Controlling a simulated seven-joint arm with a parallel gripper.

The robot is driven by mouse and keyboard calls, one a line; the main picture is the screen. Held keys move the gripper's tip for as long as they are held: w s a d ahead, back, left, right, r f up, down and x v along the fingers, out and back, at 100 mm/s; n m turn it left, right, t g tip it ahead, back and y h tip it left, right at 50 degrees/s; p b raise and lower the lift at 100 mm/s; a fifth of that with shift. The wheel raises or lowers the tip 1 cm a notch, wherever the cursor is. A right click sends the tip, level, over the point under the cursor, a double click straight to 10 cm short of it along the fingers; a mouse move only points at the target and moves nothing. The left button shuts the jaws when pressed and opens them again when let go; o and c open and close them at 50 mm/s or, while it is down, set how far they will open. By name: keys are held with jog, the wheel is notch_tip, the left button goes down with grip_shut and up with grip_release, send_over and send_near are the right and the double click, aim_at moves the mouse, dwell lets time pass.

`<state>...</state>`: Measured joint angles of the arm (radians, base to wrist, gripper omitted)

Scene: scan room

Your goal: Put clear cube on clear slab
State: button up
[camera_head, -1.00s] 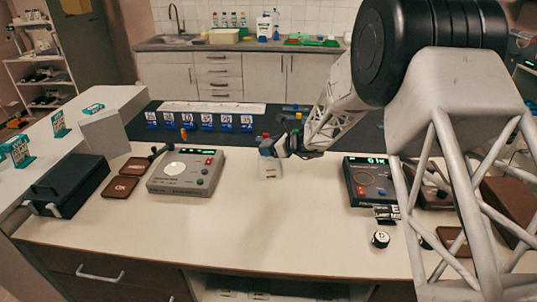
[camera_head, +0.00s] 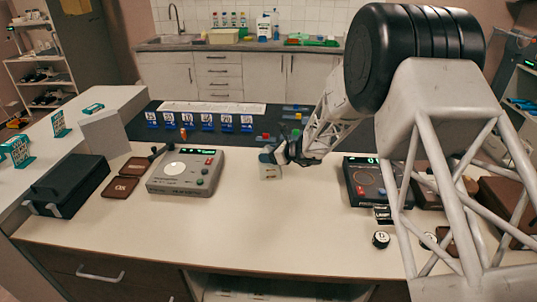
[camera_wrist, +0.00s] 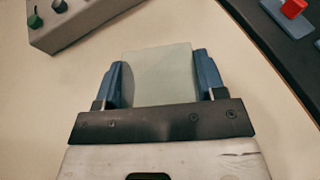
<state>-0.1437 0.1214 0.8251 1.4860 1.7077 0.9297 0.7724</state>
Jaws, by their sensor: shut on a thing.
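My gripper (camera_wrist: 158,82) is shut on a pale, grey-green block, which looks like the clear cube (camera_wrist: 157,68). Its blue fingers press on the block's left and right sides. In the head view my gripper (camera_head: 277,155) is above the middle of the white counter, right of the grey control box, with the pale block (camera_head: 267,168) at its tip. Whether the block touches the counter is unclear. I cannot make out the clear slab with certainty in either view.
The grey control box (camera_head: 185,173) stands left and a dark one (camera_head: 368,180) right. Behind is a dark mat (camera_head: 135,124) with several numbered cards (camera_head: 204,122). A red piece (camera_wrist: 293,8) sits on a blue base upper right. The front-middle counter (camera_head: 270,225) is clear.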

jog(key=shift+f, duration=0.1)
jog(key=o, duration=1.1)
jog(key=shift+d+r, duration=0.15)
jog(key=shift+r, duration=0.05)
jog(key=v, duration=1.1)
jog(key=shift+s+d+r, duration=0.1)
jog(key=shift+s+d, duration=0.1)
jog(key=shift+d, duration=0.1)
